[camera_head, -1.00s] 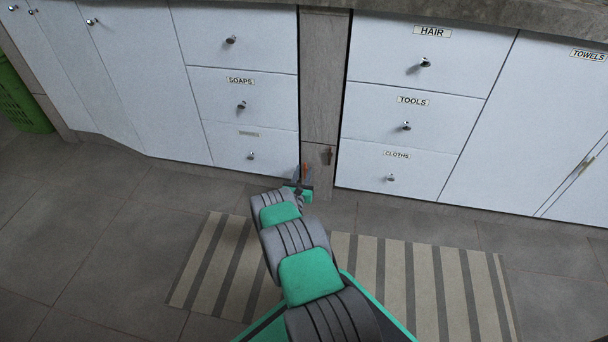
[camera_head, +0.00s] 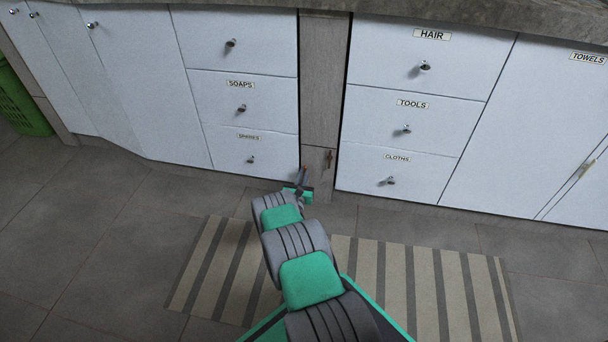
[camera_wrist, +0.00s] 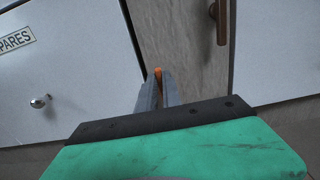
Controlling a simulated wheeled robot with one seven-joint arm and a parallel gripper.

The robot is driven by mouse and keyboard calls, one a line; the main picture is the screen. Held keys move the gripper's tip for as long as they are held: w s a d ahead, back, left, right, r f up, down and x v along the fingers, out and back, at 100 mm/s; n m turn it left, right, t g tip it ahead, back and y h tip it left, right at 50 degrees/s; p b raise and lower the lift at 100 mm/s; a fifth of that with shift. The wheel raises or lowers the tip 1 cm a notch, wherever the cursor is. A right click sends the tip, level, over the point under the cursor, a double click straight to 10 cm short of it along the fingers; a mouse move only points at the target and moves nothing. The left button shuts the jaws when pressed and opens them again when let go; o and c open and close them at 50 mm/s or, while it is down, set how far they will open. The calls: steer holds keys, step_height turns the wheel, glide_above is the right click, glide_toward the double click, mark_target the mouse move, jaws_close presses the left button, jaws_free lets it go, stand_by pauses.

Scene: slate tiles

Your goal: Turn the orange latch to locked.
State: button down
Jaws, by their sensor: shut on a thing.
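The orange latch (camera_wrist: 158,72) shows in the wrist view as a small orange tip between my fingertips. It sits low at the left edge of the grey wooden panel between the drawer stacks. In the head view only a speck of the orange latch (camera_head: 305,168) shows above my fingers. My gripper (camera_wrist: 160,82) is shut on it; it also shows in the head view (camera_head: 303,176). The fingers hide most of the latch, so I cannot tell its angle.
A brown handle (camera_head: 328,157) is on the panel just right of the latch; it also shows in the wrist view (camera_wrist: 221,22). The SPARES drawer (camera_head: 232,158) is left and the CLOTHS drawer (camera_head: 370,178) right, both shut. A striped rug (camera_head: 420,275) lies on the floor.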

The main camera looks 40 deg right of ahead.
steer(key=shift+m, duration=0.3)
steer(key=m, duration=0.4)
steer(key=s+f+m, duration=0.1)
steer(key=m, duration=0.3)
steer(key=d+m, duration=0.1)
steer(key=m, duration=0.4)
steer(key=shift+s+d+f, duration=0.1)
steer(key=shift+s+f, duration=0.25)
steer(key=shift+f, duration=0.05)
steer(key=shift+f+m, duration=0.25)
steer(key=shift+m, duration=0.85)
steer(key=shift+f+m, duration=0.2)
steer(key=shift+m, duration=0.9)
steer(key=c, duration=1.7)
jaws_free()
steer(key=shift+o, duration=0.9)
steer(key=shift+s+d, duration=0.15)
